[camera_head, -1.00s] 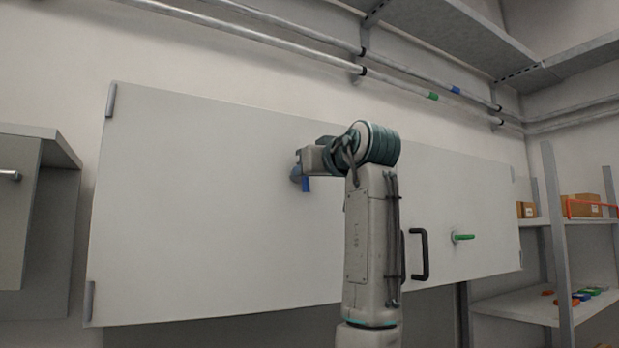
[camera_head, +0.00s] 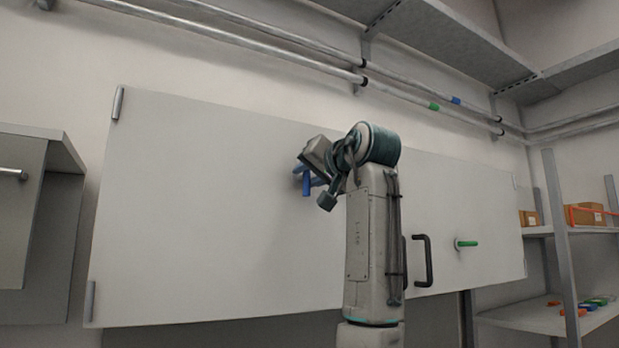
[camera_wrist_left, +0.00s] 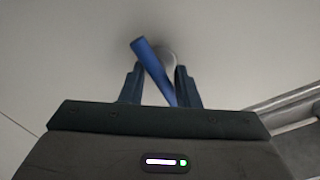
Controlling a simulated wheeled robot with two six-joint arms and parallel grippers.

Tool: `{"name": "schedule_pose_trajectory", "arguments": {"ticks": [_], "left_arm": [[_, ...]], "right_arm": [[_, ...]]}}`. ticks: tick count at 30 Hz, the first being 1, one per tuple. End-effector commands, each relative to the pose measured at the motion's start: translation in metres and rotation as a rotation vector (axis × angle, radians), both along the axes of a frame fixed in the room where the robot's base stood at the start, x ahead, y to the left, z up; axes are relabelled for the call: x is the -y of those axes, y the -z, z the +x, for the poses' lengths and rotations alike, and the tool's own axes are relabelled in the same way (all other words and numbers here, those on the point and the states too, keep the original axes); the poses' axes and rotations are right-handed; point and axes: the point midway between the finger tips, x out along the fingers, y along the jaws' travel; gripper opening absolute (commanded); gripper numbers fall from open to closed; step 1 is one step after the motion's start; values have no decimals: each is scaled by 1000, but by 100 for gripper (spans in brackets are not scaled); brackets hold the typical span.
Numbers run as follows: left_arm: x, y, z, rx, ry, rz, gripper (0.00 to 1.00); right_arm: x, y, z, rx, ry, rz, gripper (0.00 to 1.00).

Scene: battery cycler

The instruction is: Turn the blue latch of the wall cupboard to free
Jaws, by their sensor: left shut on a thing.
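The blue latch (camera_head: 306,184) is a short blue lever on the white front of the wall cupboard (camera_head: 210,200). In the head view it hangs close to straight down. My left gripper (camera_head: 310,178) is at the latch, rolled to a slant, with its fingers on either side of the lever. In the left wrist view the blue latch (camera_wrist_left: 153,68) lies aslant between the two dark fingers, its lower end by the right finger. A round grey mount shows behind it. My left gripper is shut on the latch. My right gripper is not in view.
A green latch (camera_head: 467,243) and a dark handle (camera_head: 427,261) are on the cupboard's right part. Pipes (camera_head: 240,38) run above. A grey cabinet (camera_head: 35,200) stands at left, and shelves with boxes (camera_head: 585,215) at right.

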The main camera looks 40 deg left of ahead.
Motion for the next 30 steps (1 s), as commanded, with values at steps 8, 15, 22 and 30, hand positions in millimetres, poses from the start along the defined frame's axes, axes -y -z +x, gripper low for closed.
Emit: {"name": "schedule_pose_trajectory", "arguments": {"ticks": [8, 15, 22, 30], "left_arm": [[0, 1, 1, -26, -1, 10, 0], [0, 1, 1, -26, -1, 10, 0], [0, 0, 1, -23, -1, 9, 44], [12, 2, -4, -20, 2, 9, 44]], "right_arm": [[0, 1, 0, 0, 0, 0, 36], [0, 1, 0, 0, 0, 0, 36], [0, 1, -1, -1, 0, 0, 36], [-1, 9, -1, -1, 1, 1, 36]]}}
